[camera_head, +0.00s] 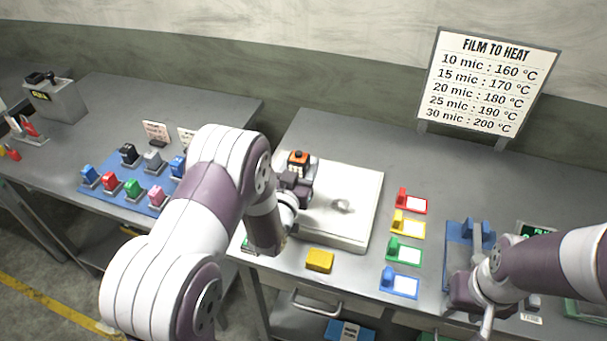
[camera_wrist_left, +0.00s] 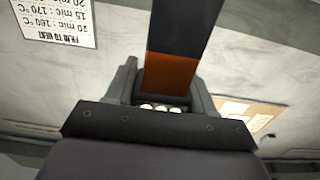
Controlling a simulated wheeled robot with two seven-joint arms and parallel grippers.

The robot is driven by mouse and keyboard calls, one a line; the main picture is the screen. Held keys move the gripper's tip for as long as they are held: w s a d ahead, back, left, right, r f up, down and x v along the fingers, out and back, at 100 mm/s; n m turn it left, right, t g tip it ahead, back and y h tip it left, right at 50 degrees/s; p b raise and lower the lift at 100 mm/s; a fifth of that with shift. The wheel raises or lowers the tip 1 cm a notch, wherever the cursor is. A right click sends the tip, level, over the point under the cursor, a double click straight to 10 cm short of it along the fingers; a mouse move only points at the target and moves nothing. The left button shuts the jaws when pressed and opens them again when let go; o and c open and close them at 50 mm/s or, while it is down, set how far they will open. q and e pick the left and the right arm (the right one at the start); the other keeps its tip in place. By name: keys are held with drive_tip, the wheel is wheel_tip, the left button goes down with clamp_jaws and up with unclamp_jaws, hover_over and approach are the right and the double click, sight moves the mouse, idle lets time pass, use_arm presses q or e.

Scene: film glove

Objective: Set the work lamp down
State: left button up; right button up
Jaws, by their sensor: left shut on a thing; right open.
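The work lamp (camera_head: 298,158), orange with a black body, is held in my left gripper (camera_head: 297,179), which is shut on it. In the left wrist view the lamp (camera_wrist_left: 176,68) stands between the fingers (camera_wrist_left: 163,100), showing an orange band and a black part. In the head view it is over the left part of the white slab (camera_head: 362,176). Whether its base touches the slab is hidden by the gripper. My right gripper (camera_head: 476,297) is open at the right by the blue fixture (camera_head: 456,240), its fingers partly hidden.
A yellow block (camera_head: 319,260) lies in front of the slab. Several coloured card holders (camera_head: 407,223) line its right side. A sign (camera_head: 488,80) stands behind. On the left table is a blue mat (camera_head: 150,203) with coloured blocks. The table behind the slab is clear.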

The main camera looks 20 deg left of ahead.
use_arm(q)
drive_tip(key=f, duration=0.2)
drive_tip(key=w+f, duration=0.1)
drive_tip(key=shift+f+p, duration=0.35)
drive_tip(key=shift+f, duration=0.65)
drive_tip(key=o, duration=1.2)
drive_tip(key=shift+r, duration=0.1)
